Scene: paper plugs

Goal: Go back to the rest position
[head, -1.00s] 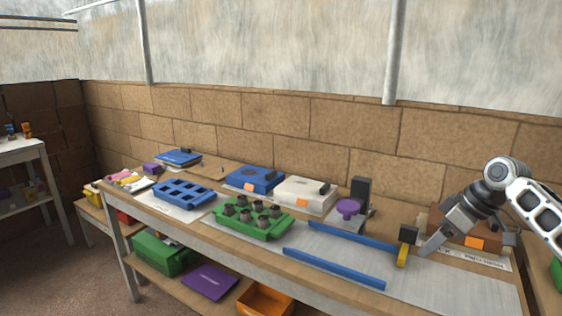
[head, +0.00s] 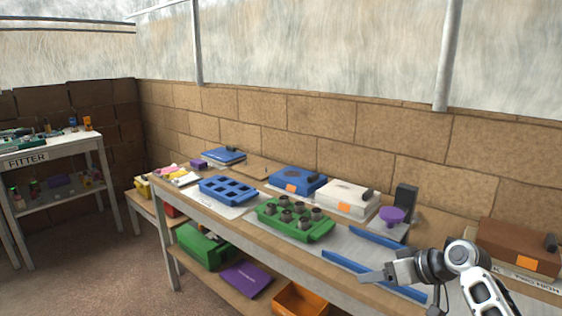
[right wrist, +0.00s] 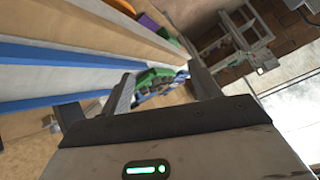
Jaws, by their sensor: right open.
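My right gripper (head: 376,275) is at the lower right of the head view, above the front part of the bench near the blue rails (head: 352,262). In the right wrist view its two fingers (right wrist: 162,92) stand apart with nothing held between them. The green tray (head: 293,228) with several dark plugs and the empty blue tray (head: 228,190) lie on the bench to its left. Both trays also show small beyond the fingers in the right wrist view. My left gripper is not in view.
A blue box (head: 297,181), a white box (head: 346,198), a purple funnel-like piece (head: 391,216) and a brown box (head: 518,249) stand along the back of the bench. Green (head: 204,247) and orange (head: 299,300) bins sit on the shelf below. Floor is free at left.

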